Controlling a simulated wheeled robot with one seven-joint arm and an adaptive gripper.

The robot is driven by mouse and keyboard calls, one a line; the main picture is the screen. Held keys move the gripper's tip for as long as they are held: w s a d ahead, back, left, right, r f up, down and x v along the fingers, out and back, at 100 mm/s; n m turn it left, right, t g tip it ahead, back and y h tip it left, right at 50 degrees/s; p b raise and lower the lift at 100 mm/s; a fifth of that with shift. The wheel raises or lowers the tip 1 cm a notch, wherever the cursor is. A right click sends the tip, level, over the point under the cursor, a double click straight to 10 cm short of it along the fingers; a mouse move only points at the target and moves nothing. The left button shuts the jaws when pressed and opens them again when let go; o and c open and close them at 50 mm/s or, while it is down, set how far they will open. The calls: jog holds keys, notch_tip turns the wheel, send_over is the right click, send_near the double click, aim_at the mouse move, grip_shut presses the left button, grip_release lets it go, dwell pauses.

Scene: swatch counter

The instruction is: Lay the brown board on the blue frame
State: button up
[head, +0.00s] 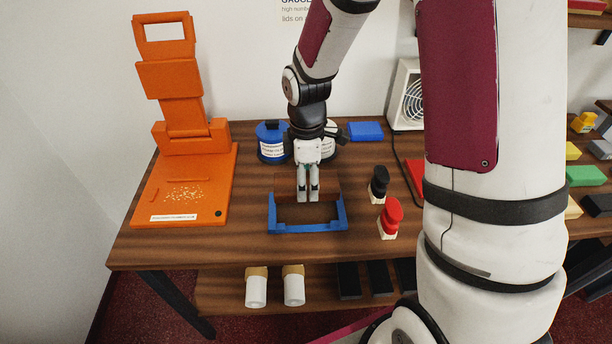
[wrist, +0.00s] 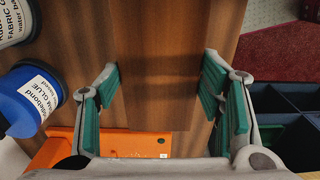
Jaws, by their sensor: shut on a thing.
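The brown board (head: 327,188) shows as a dark reddish-brown strip at the fingertips of my gripper (head: 308,197), over the back part of the blue frame in the head view. My gripper points down and is shut on the board. The blue frame (head: 308,228) lies on the table, with its front bar and side corners showing; its back is hidden by the board and fingers. I cannot tell whether the board touches the frame. In the wrist view, the brown surface of the board (wrist: 160,105) fills the space between the green finger pads, and the frame does not show.
An orange stand (head: 185,190) is at the left. A blue glue pot (head: 271,143) stands behind my gripper, with a blue block (head: 366,131) behind right. Black (head: 379,184) and red (head: 391,217) stamp-like items stand right of the frame. Table space is clear between stand and frame.

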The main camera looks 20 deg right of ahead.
jog(key=shift+w+f+b, duration=0.1)
jog(key=shift+f+b, duration=1.6)
jog(key=shift+f, duration=1.05)
jog(key=shift+f+b, duration=0.4)
jog(key=shift+f, duration=0.5)
jog(key=shift+f, duration=0.6)
jog(key=o, duration=1.4)
jog(key=shift+c, duration=0.2)
